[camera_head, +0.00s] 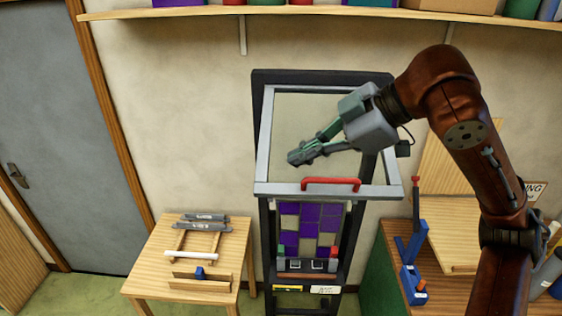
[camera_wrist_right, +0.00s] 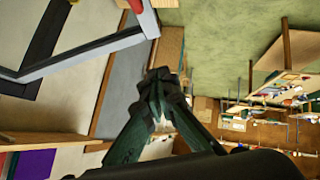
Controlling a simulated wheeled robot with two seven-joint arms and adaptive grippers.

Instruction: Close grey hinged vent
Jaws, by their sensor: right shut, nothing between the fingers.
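The grey hinged vent (camera_head: 263,140) is a light grey frame set in a dark upright frame (camera_head: 258,82). Its lower bar, with a red handle (camera_head: 331,183), stands out toward me, so the vent looks open. Part of the grey frame (camera_wrist_right: 95,52) also shows at the upper left of the right wrist view. My right gripper (camera_head: 298,158) is shut and empty, in front of the vent opening and above the red handle in the head view. It also shows in the right wrist view (camera_wrist_right: 160,82). It hides part of the opening. My left gripper is not in view.
Below the vent is a panel of purple and pale panes (camera_head: 309,212). A small wooden table (camera_head: 145,275) with tools stands at left, and a bench (camera_head: 440,288) with a blue tool (camera_head: 410,277) at right. A shelf (camera_head: 320,11) runs above. A grey door (camera_head: 62,130) is far left.

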